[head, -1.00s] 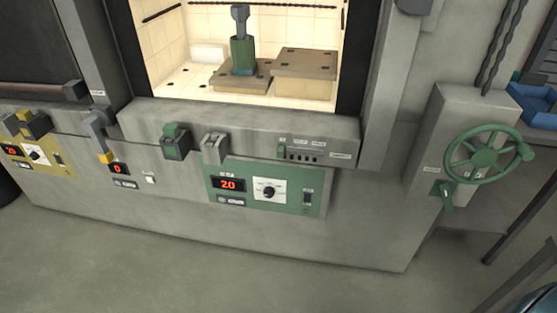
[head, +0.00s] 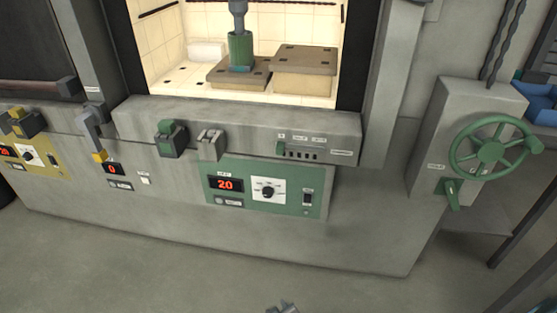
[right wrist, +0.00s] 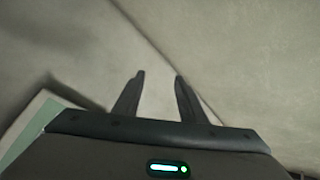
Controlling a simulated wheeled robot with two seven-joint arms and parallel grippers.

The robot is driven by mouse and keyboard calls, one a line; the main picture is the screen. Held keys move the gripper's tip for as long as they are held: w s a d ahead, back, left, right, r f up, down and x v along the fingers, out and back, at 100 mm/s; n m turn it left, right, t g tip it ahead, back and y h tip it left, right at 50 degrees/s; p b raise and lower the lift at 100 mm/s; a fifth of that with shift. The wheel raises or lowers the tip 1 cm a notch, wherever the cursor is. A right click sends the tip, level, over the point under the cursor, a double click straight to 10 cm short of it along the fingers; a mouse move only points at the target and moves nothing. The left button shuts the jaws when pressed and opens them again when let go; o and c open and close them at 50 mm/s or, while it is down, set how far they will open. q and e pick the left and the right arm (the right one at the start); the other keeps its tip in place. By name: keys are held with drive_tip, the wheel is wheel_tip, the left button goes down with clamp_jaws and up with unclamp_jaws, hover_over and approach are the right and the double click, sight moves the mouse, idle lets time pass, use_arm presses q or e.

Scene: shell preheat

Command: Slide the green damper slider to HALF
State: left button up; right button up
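The green damper slider (head: 281,148) is a small green knob at the left end of a slotted scale plate (head: 312,149) on the grey ledge below the lit chamber. Small labels sit above the slots, too small to read. My right gripper (right wrist: 159,75) is open and empty in the right wrist view, with grey surfaces beyond its fingers. A small grey gripper tip (head: 283,308) shows at the bottom edge of the head view, well below the slider; it appears to be my right one. My left gripper is not in view.
A green control panel (head: 310,180) reading 20 lies below the slider. A green-black latch (head: 168,140) and a grey latch (head: 210,144) stand left of it. A green handwheel (head: 490,152) is at right. The floor in front is clear.

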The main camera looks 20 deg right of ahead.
drive_tip(key=w+r+m+t+h+b, duration=0.2)
drive_tip(key=w+r+t, duration=0.1)
drive_tip(key=w+r, duration=1)
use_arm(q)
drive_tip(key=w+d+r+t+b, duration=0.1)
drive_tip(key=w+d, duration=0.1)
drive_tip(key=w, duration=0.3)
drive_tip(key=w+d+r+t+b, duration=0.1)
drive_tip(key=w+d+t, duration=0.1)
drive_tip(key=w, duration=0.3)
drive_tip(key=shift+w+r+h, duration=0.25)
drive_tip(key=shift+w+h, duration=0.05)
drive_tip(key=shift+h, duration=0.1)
use_arm(e)
wheel_tip(320, 180, up, 31)
drive_tip(key=d+m+t+h, duration=0.2)
drive_tip(key=m+t+h, duration=0.2)
drive_tip(key=m, duration=0.3)
drive_tip(key=shift+d+h, duration=0.25)
drive_tip(key=shift+h, duration=0.65)
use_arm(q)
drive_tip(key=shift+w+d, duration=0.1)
use_arm(e)
drive_tip(key=shift+f, duration=0.1)
